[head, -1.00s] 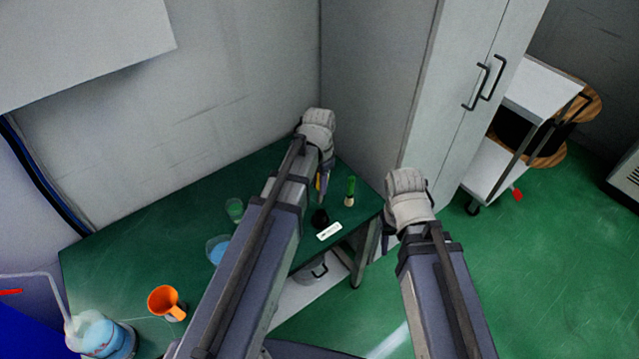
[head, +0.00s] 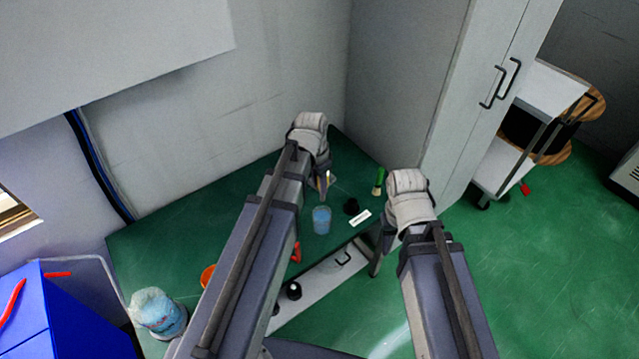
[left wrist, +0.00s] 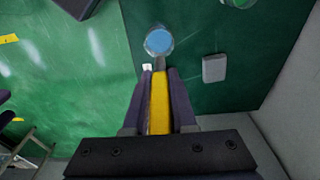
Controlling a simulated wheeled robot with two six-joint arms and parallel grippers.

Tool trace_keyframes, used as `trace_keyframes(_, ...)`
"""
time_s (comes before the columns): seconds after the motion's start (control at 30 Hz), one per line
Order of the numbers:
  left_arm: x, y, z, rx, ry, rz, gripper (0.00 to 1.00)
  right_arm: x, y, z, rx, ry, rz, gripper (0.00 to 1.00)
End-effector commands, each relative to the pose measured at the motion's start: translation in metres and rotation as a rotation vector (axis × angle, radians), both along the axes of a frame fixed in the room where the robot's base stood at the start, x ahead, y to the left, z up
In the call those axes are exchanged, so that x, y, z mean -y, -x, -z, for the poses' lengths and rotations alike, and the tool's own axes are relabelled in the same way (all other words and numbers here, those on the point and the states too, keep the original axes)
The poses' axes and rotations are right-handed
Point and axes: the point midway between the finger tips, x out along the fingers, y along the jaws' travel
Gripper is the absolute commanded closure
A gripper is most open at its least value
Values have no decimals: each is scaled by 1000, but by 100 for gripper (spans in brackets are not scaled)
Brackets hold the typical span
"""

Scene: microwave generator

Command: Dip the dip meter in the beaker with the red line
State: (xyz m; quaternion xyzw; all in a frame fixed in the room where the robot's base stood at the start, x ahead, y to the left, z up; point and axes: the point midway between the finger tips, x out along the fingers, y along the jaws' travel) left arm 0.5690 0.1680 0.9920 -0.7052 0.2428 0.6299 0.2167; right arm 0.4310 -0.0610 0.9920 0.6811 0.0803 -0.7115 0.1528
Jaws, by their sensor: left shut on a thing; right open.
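My left gripper (head: 325,178) is shut on the dip meter, a slim yellow stick (left wrist: 159,104) with a grey tip, above the table. A clear beaker with blue liquid (head: 321,220) stands on the table, just nearer than the gripper in the head view. In the left wrist view the meter's tip overlaps the near edge of this beaker (left wrist: 158,41); I cannot tell whether they touch. Part of another beaker (left wrist: 238,2) shows at that view's top edge. No red line can be made out on either. My right gripper is open, its fingers mostly hidden behind its wrist (head: 410,200).
A tall cabinet (head: 470,90) stands beyond the table's right end.

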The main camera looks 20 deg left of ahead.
Motion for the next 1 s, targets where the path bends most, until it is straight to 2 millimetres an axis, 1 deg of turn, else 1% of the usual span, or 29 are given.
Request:
trace_keyframes(0.27,0,0,13,-1,-1,0,100,0,0,12,0,0,0,50)
trace_keyframes(1.0,0,0,62,-1,-1,0,100,0,0,62,0,0,1,50)
